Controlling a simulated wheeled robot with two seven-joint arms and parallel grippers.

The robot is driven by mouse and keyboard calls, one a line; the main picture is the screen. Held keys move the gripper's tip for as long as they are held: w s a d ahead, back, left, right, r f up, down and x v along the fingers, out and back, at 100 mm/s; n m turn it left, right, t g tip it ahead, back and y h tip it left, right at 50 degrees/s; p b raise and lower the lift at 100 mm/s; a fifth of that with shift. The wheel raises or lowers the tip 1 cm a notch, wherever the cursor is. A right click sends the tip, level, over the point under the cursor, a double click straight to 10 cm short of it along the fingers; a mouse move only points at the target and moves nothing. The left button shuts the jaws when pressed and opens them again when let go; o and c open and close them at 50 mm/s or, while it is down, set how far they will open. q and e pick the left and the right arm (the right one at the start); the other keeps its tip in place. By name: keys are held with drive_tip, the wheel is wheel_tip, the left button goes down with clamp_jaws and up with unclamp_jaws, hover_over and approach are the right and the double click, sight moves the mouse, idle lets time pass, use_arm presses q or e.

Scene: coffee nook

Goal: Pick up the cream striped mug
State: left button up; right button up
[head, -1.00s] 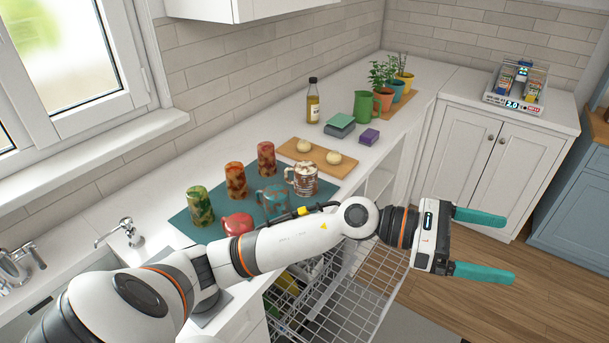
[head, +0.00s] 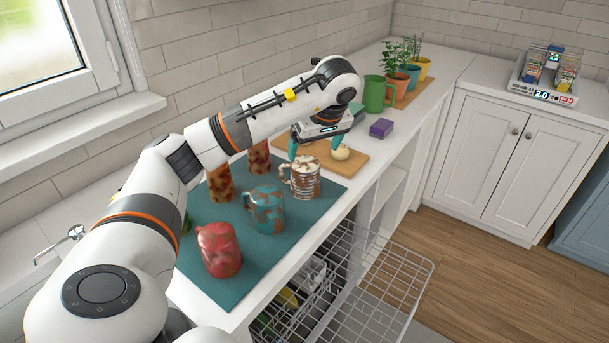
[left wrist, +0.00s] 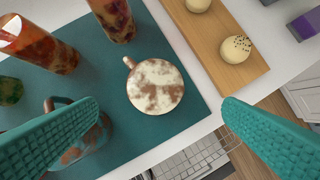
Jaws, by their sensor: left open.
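My left gripper (head: 315,150) is open above and just behind the mug in the head view. In the left wrist view its two teal fingers are spread wide, and the mug lies ahead between them, apart from both. My right gripper is not in view.
A blue-brown mug (head: 266,211) and a red mug (head: 219,250) stand close by on the mat. Two brown-orange tumblers (head: 220,183) are behind. A wooden board (head: 350,160) with buns is beyond the mug. An open dishwasher rack (head: 365,285) is below the counter's front.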

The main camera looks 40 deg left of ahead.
sight(306, 164)
use_arm(q)
drive_tip(key=p+x, duration=0.1)
drive_tip(key=x, duration=0.3)
drive_tip(key=shift+s+f, duration=0.1)
drive_tip(key=x, duration=0.1)
drive_tip(key=p+x, duration=0.1)
drive_tip(key=x, duration=0.1)
drive_tip(key=shift+s+a, duration=0.2)
drive_tip(key=shift+a, duration=0.15)
drive_tip(key=shift+x, duration=1.2)
drive_tip(key=shift+w+f, duration=0.1)
drive_tip(key=shift+f, duration=0.05)
drive_tip(key=shift+c, duration=1.1)
drive_tip(key=c, duration=1)
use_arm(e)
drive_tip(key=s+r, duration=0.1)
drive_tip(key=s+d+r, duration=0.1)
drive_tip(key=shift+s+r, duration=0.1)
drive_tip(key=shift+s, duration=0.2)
